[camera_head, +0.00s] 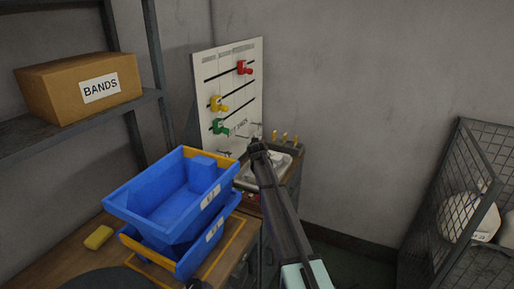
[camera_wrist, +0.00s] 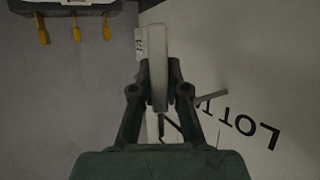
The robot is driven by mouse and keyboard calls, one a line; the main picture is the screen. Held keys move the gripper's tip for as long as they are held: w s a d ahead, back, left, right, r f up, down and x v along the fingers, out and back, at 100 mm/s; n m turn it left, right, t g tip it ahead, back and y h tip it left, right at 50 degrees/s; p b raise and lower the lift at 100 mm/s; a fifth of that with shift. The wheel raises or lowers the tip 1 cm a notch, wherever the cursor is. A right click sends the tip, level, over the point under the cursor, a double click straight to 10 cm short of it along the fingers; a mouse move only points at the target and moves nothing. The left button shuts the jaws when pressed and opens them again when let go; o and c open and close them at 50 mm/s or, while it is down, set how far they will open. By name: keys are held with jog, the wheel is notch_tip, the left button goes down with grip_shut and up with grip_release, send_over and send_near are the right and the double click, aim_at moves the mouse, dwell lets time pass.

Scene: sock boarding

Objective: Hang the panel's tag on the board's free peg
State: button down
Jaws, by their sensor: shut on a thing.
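The white board (camera_head: 234,75) leans at the back wall, with black lines and red (camera_head: 244,67), yellow (camera_head: 218,104) and green (camera_head: 220,127) pieces on it. My gripper (camera_head: 257,147) is in front of the board's lower right part. In the wrist view my gripper (camera_wrist: 158,95) is shut on a pale, thin tag (camera_wrist: 157,55) seen edge-on. The board (camera_wrist: 250,80) fills the right of that view, with upside-down lettering. A thin grey peg (camera_wrist: 212,98) stands out near the lettering, partly behind my finger. I cannot tell whether the tag touches it.
A grey panel (camera_wrist: 70,8) with several yellow pegs or keys is at the top left of the wrist view. Blue bins (camera_head: 165,205) stand on the wooden table left of my arm. A box marked BANDS (camera_head: 80,88) sits on a shelf. A wire cage (camera_head: 470,190) stands right.

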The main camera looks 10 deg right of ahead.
jog(key=shift+w+a+f+b, duration=0.25)
jog(key=shift+w+a+b, duration=0.2)
jog(key=shift+a, duration=0.15)
jog(key=shift+w+a+f+b, duration=0.2)
jog(key=shift+w+a+b, duration=0.25)
jog(key=shift+a, duration=0.2)
jog(key=shift+w+a+f+b, duration=0.25)
jog(key=shift+w+a+b, duration=0.15)
jog(key=shift+a+b, duration=0.15)
jog(key=shift+a, duration=0.1)
jog(key=c, duration=1.1)
grip_release()
jog(key=shift+s, duration=0.1)
